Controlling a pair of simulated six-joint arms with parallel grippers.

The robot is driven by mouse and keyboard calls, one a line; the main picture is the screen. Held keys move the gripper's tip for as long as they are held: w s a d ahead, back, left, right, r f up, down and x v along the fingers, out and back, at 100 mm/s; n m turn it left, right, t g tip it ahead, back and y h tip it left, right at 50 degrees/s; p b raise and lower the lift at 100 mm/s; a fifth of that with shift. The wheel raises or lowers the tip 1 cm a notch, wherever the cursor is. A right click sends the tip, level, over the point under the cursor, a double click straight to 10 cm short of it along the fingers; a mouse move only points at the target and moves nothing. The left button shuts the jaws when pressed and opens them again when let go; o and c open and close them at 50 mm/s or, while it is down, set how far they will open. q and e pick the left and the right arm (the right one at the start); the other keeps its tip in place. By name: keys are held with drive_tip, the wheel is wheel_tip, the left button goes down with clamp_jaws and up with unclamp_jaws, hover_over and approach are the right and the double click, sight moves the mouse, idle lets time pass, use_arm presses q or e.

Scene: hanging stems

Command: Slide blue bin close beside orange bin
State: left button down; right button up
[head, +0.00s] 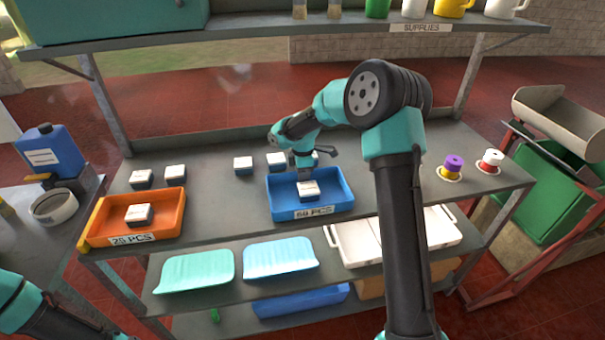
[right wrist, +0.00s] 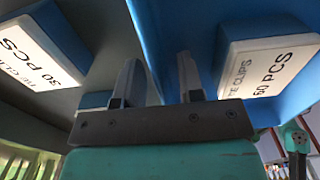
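The blue bin (head: 283,207), labelled 60 PCS, stands on the grey bench near its front edge, with a small white-topped box (head: 308,190) inside. The orange bin (head: 174,223), labelled 25 PCS, stands to its left with a similar box (head: 138,213) in it. A wide bare gap separates the bins. My right gripper (head: 305,172) is at the blue bin's back wall. In the right wrist view its fingers (right wrist: 158,75) are apart, with the blue wall (right wrist: 150,30) between them; contact is unclear. My left gripper is out of view.
Small boxes (head: 243,164) stand behind the bins, some close to the blue bin's back wall. The bench (head: 225,205) is clear between the bins. A purple-topped item (head: 453,165) and a red-and-white one (head: 490,160) stand at right. A supply shelf hangs above.

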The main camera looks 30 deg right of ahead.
clamp_jaws()
idle(0.4)
